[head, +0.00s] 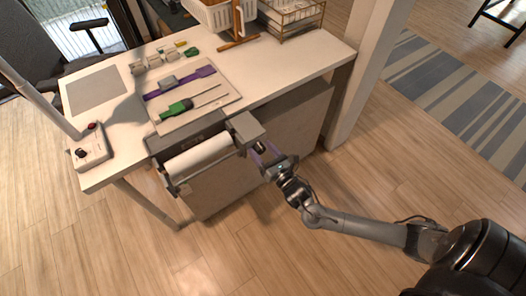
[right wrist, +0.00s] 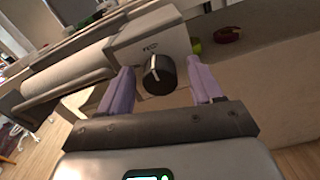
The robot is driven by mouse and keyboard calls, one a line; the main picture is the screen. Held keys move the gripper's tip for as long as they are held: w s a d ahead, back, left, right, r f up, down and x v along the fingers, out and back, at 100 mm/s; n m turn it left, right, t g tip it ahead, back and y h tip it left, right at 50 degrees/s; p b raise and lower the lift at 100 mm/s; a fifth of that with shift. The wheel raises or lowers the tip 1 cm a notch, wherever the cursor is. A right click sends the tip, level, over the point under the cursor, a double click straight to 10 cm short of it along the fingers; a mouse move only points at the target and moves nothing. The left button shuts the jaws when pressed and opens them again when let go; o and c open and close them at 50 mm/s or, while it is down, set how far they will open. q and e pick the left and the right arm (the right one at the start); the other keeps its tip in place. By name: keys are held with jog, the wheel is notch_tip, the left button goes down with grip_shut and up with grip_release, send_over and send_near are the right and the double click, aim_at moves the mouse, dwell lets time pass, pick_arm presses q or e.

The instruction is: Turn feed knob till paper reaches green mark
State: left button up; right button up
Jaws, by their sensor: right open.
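The feed knob (right wrist: 159,75) is black with a pale line and sits on the end face of a grey housing (head: 247,128). My right gripper (head: 262,153) is open, and in the right wrist view its purple fingers (right wrist: 160,68) stand on either side of the knob, with gaps showing between. A white paper roll (head: 198,158) lies in the holder on the table's front side; it also shows in the right wrist view (right wrist: 65,78). I cannot make out the green mark for the paper. My left gripper is not in view.
The white table (head: 300,65) carries a board with a green-handled tool (head: 177,109) and a purple strip. A control box (head: 90,150) stands at its left corner. A white basket (head: 212,14) and wire rack (head: 290,14) stand at the back. The floor at front is clear.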

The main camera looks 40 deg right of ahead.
jog(key=c, duration=1.1)
jog(key=shift+o, duration=0.2)
